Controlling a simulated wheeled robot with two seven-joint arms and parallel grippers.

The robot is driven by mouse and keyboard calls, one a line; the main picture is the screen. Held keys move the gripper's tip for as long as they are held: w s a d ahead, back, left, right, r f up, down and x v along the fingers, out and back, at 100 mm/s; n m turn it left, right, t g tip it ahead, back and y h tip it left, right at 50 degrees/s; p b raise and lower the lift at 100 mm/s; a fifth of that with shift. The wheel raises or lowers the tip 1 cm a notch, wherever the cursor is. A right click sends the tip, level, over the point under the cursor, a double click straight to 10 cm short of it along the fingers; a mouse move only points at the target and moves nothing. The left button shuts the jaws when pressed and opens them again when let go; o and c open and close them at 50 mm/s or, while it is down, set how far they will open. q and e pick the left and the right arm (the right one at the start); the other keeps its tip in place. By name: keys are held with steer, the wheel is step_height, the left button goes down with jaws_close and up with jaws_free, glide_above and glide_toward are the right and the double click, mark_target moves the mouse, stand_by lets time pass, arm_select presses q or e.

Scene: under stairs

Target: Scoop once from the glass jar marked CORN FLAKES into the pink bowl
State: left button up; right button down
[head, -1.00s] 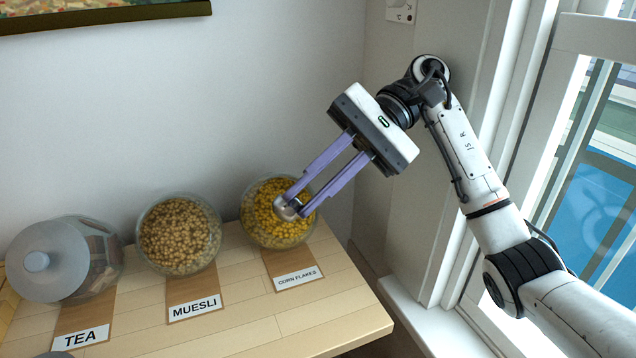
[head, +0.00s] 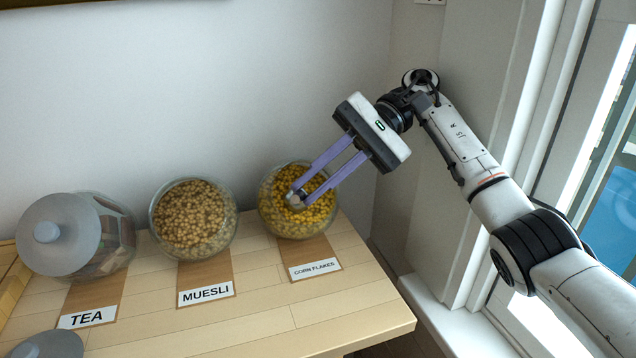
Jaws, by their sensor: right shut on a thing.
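The glass jar marked CORN FLAKES (head: 285,222) stands open at the right end of the wooden table, full of yellow flakes, with its label (head: 315,268) in front. My right gripper (head: 298,194) reaches down from the upper right to the jar's mouth. Its purple fingers are shut on a small grey metal scoop (head: 293,200), whose visible part lies at the flakes inside the jar. The rest of the scoop is hidden by the fingers and flakes. The pink bowl is not in view. My left gripper is not in view.
An open glass jar marked MUESLI (head: 193,240) stands just left. A glass jar marked TEA (head: 115,240) with a grey lid (head: 58,234) is farther left. Another grey lid (head: 48,346) shows at lower left. The table front (head: 300,325) is clear; a window is at right.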

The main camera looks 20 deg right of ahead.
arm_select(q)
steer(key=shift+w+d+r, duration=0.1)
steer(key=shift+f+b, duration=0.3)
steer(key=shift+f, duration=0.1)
arm_select(e)
steer(key=shift+w+f, duration=0.3)
steer(key=shift+w, duration=0.05)
stand_by(0.8)
